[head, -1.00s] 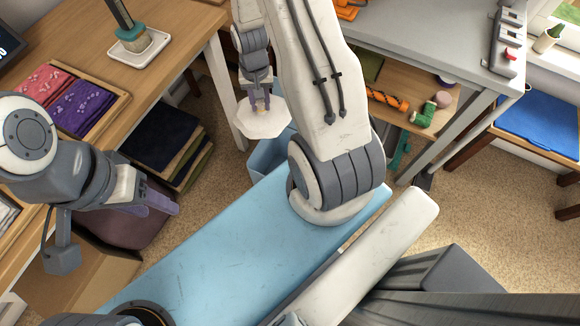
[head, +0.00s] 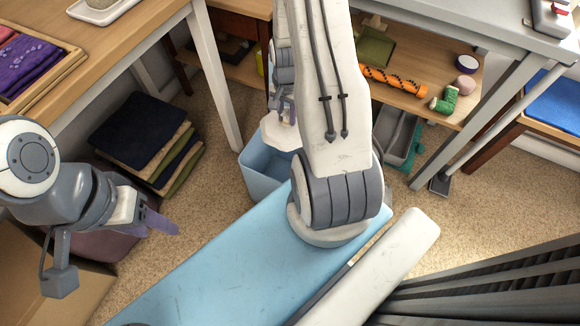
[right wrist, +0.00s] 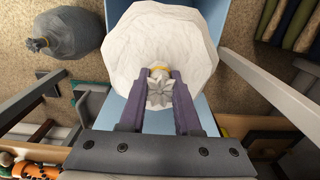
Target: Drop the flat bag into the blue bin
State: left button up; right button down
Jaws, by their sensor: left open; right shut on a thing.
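The flat bag is white with a yellow tie at its gathered neck; it shows in the right wrist view (right wrist: 165,45) and partly in the head view (head: 276,134). My right gripper (head: 286,108) is shut on its neck, the purple fingers (right wrist: 160,78) on either side. The blue bin (head: 262,178) stands on the carpet. In the right wrist view the bag hangs over the bin (right wrist: 213,14) and hides most of its opening. My right arm covers the bin's right side in the head view. My left gripper (head: 158,222) is open and empty at the left.
A grey tied bag (right wrist: 72,32) lies on the carpet beside the bin. A wooden table (head: 110,70) with stacked folded cloths (head: 145,130) below is at left. A grey desk (head: 450,30) with a low shelf (head: 410,95) is behind.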

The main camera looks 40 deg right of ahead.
aim_at(287, 126)
notch_tip(287, 126, down, 5)
jog(key=b, duration=0.4)
jog(key=shift+r, duration=0.15)
pick_arm(q)
notch_tip(287, 126, down, 5)
jog(key=shift+r, duration=0.15)
pick_arm(e)
jog(key=shift+r, duration=0.1)
jog(key=c, duration=0.5)
grip_release()
notch_tip(287, 126, up, 10)
jog(key=p, duration=0.4)
jog(key=shift+r, duration=0.25)
pick_arm(q)
notch_tip(287, 126, up, 4)
jog(key=shift+r, duration=0.15)
